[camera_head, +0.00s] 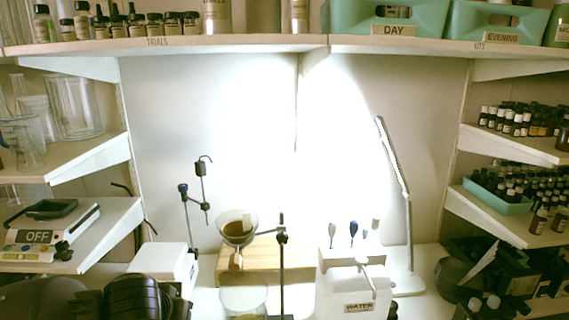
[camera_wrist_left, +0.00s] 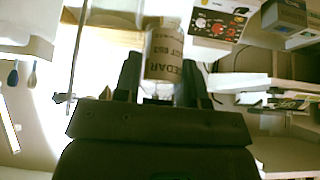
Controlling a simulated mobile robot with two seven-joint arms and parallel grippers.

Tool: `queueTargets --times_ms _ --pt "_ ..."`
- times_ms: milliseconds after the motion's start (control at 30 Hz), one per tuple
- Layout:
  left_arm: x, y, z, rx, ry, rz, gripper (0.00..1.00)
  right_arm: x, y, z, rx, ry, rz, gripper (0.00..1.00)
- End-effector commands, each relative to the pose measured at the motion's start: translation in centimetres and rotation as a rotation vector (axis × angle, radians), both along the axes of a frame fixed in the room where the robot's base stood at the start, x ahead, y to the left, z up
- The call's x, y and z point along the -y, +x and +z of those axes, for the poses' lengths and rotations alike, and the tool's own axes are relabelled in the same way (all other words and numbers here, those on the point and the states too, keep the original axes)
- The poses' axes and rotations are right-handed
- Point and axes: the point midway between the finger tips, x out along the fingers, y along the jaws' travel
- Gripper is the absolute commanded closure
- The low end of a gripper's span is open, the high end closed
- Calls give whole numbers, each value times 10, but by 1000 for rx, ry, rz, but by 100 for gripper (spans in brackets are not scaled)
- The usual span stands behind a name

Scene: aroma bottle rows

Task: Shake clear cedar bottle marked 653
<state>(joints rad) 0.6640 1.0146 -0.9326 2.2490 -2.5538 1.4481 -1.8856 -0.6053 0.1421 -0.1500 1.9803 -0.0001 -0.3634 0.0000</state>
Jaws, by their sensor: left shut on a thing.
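In the left wrist view my left gripper (camera_wrist_left: 162,68) is shut on a clear bottle (camera_wrist_left: 165,50) with a tan label. The label reads CEDAR and a lot line that seems to be 653, with the lettering upside down in this view. The bottle stands between the two dark fingers, and its near end is partly hidden by the gripper. In the head view dark parts of my left arm show at the bottom left; the bottle and the fingertips cannot be made out there. My right gripper cannot be identified in either view.
A glass funnel (camera_head: 237,228) on a stand hangs over a beaker (camera_head: 243,300). A white WATER box (camera_head: 352,292), a lamp (camera_head: 396,165) and a thin stand (camera_head: 282,265) occupy the bench. Shelves with glassware and small bottles line both sides; DAY (camera_head: 394,30) and EVENING caddies stand above.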

Motion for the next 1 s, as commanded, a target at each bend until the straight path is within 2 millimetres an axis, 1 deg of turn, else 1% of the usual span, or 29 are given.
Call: queueTargets --times_ms 33,67,133,167,200,233,267,300,333,367,400,433,500,533,567,667,700,733,767,800,833,867,900,933,1000 --pt "0 0 -14 -2 -2 3 100 0 0 -1 -1 -1 0 57" --pt "0 1 -10 5 -1 0 100 1 0 -1 -1 -1 0 57" --pt "0 3 26 20 1 -3 100 1 -1 -1 -2 -1 0 57" --pt "0 3 38 19 0 -2 100 0 -1 -1 -2 0 0 57" --pt "0 2 43 12 0 -2 100 0 0 -1 -2 1 -1 57" --pt "0 1 40 4 1 -1 100 -1 0 -1 -1 2 0 57" --pt "0 -1 27 -5 -1 2 100 -1 0 -1 -1 2 0 57" --pt "0 -2 5 -10 -2 3 100 -1 0 -1 0 2 0 57" --pt "0 -2 -7 -9 -2 2 100 -1 0 -1 -1 2 -1 57" --pt "0 -1 -13 -4 -2 2 100 0 0 -1 -1 0 0 57" --pt "0 1 -10 5 -1 0 100 1 -1 -1 -2 -1 0 57" --pt "0 3 3 15 0 -1 100 1 -1 -1 -3 -1 -1 57" --pt "0 3 38 19 0 -2 100 1 -1 -1 -3 -1 -1 57" --pt "0 2 43 14 0 -2 100 0 -1 -1 -3 1 -1 57" --pt "0 1 42 7 1 -1 100 -1 -1 -1 -2 2 0 57" --pt "0 -2 -4 -11 -2 3 100 -1 -1 -1 -1 2 0 57" --pt "0 -1 -13 -4 -2 3 100 0 -1 -1 -2 1 -1 57" --pt "0 1 -12 2 -1 0 100 1 -1 -1 -3 -1 -1 57" --pt "0 3 -2 11 -1 -1 100 1 -1 -1 -3 -1 -1 57" --pt "0 4 21 20 0 -4 100 1 -1 -2 -4 -2 -1 57" --pt "0 4 34 20 0 -2 100 1 -1 -2 -4 -2 -1 57" --pt "0 3 42 16 0 -2 100 0 -1 -1 -4 0 0 57" --pt "0 1 42 7 1 -1 100 0 -1 -1 -3 1 -1 57" --pt "0 0 32 -2 -1 1 100 -1 -1 -1 -2 2 0 57" --pt "0 -2 -4 -11 -2 3 100 -1 -1 -1 -2 2 0 57"
